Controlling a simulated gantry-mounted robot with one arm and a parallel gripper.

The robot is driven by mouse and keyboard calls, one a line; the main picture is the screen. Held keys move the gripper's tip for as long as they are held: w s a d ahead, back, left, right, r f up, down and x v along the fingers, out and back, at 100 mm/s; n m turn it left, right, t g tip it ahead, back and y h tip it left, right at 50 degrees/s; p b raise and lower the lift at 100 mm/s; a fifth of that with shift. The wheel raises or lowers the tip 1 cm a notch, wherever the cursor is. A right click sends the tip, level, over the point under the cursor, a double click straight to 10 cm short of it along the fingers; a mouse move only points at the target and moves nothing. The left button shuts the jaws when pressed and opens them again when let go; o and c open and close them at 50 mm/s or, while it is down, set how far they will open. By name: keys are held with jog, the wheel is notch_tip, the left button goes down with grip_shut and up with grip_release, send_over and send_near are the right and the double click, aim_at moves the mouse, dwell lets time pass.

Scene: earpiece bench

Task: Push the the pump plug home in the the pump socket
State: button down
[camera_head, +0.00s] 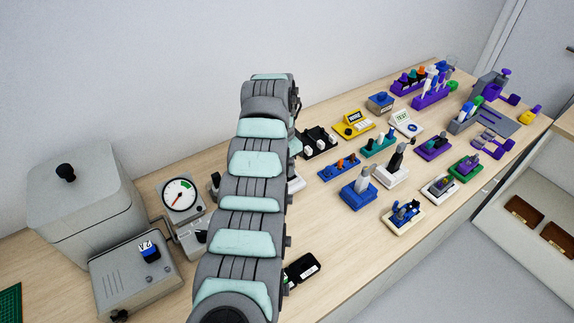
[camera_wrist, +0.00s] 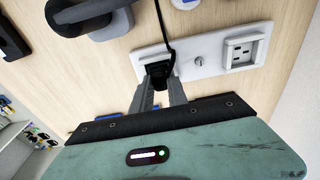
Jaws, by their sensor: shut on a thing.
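In the wrist view my gripper (camera_wrist: 159,84) is shut on a black plug (camera_wrist: 158,70) with a black cable running up from it. The plug is at the left end of a white socket plate (camera_wrist: 207,69). The plug and fingers cover that end, so I cannot tell how deep the plug sits or whether it is in an opening. At the plate's right end a framed socket (camera_wrist: 243,51) with dark slots is empty. In the head view my arm hides the gripper and plug.
A dark grey rounded object (camera_wrist: 85,15) lies left of the plate. In the head view, a grey box (camera_head: 135,272), a dial gauge (camera_head: 181,196) and a large lidded container (camera_head: 85,195) stand left of my arm. Several small fixtures crowd the bench to the right, including a blue one (camera_head: 359,193).

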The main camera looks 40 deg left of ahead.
jog(key=c, duration=1.2)
grip_release()
notch_tip(320, 180, up, 11)
jog(key=s+b, duration=0.1)
jog(key=shift+a+f+b, duration=0.15)
jog(key=shift+b, duration=0.15)
jog(key=shift+s, duration=0.1)
